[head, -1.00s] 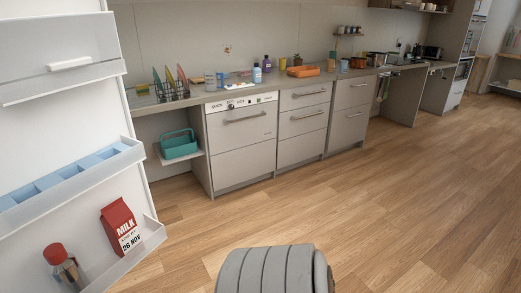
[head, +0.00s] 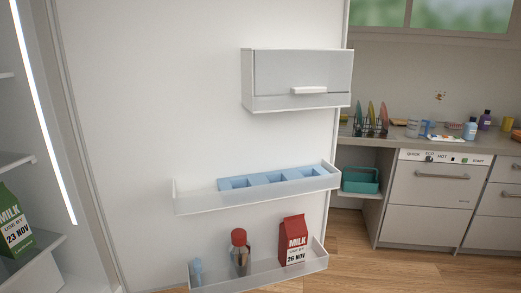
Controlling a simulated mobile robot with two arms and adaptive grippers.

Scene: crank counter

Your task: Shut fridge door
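The fridge door (head: 140,120) stands wide open, and its white inner side fills the middle of the head view. It carries a lidded box (head: 297,78) at the top, a shelf with a blue tray (head: 265,180) below it, and a bottom shelf (head: 262,274). The bottom shelf holds a red milk carton (head: 293,241), a red-capped bottle (head: 240,252) and a small light-blue item (head: 197,270). The fridge interior (head: 18,110) shows at the far left, with a green milk carton (head: 13,222) on a shelf. Neither gripper is in view.
A counter (head: 400,142) with a dish rack (head: 371,122), bottles and cups stands right of the door's free edge. A teal basket (head: 360,180) sits on a low shelf under it. Wooden floor (head: 400,272) is clear at the lower right.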

